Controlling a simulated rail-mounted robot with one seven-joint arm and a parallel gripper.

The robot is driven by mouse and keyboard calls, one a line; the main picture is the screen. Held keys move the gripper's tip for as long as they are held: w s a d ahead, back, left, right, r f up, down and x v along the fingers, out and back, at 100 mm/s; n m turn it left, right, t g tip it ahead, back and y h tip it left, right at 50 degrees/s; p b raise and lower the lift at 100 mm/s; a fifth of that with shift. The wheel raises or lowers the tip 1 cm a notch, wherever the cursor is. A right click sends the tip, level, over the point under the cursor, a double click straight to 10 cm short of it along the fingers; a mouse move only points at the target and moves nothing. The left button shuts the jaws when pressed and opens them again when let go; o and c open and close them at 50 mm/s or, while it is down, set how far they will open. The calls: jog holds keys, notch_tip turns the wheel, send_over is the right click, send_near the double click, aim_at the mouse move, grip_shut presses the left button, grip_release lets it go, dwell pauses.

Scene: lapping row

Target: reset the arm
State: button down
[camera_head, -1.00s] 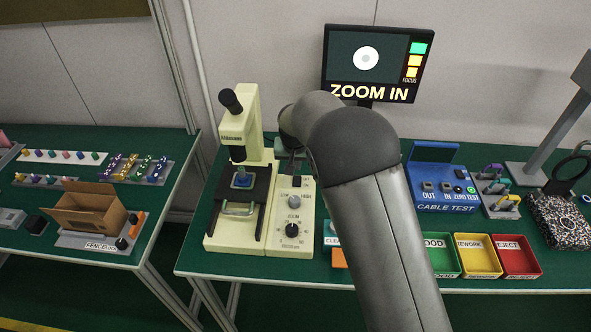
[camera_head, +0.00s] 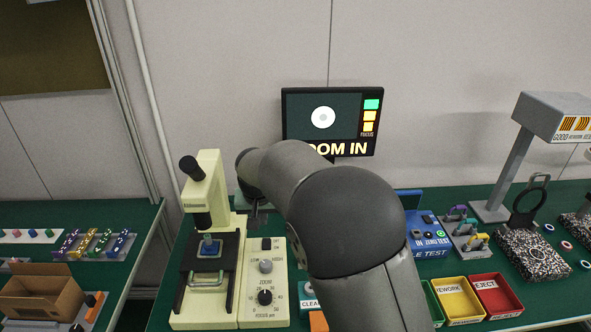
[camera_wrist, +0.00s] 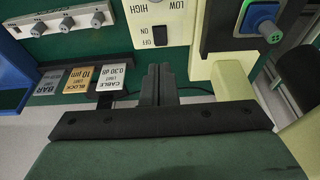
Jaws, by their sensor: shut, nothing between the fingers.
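My gripper (camera_wrist: 158,84) shows in the wrist view with its two dark fingers together and nothing between them. In the head view my grey arm hides most of it; only a dark part (camera_head: 257,217) shows beside the cream control box (camera_head: 265,283). In the wrist view the fingers are over the green bench, near the box's ON/OFF switch (camera_wrist: 160,30). I cannot tell the height gap. The cream microscope (camera_head: 207,200) stands left of the box, with a blue and green piece (camera_head: 209,246) on its dark stage.
A monitor (camera_head: 331,122) reading ZOOM IN stands behind my arm. Right are a blue cable tester (camera_head: 430,236), a yellow bin (camera_head: 458,301), a red bin (camera_head: 497,296) and a lamp stand (camera_head: 497,180). Printed limit cards (camera_wrist: 110,78) lie near my fingers. A cardboard box (camera_head: 42,292) is left.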

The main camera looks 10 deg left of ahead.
jog(key=s+d+r+m, duration=0.1)
jog(key=s+d+r, duration=0.15)
jog(key=d, duration=0.65)
jog(key=s+d+r+g, duration=0.1)
jog(key=s+d, duration=0.3)
jog(key=d, duration=0.4)
jog(key=s+d+r+m, duration=0.1)
jog(key=s+d+r, duration=0.15)
jog(key=d, duration=0.65)
jog(key=s+d+f+g, duration=0.1)
jog(key=s+d, duration=0.4)
jog(key=s, duration=0.4)
jog(key=s+d+f+m+h, duration=0.1)
jog(key=s+d+f, duration=0.1)
jog(key=s+d, duration=0.4)
jog(key=s, duration=0.3)
jog(key=shift+g, duration=0.4)
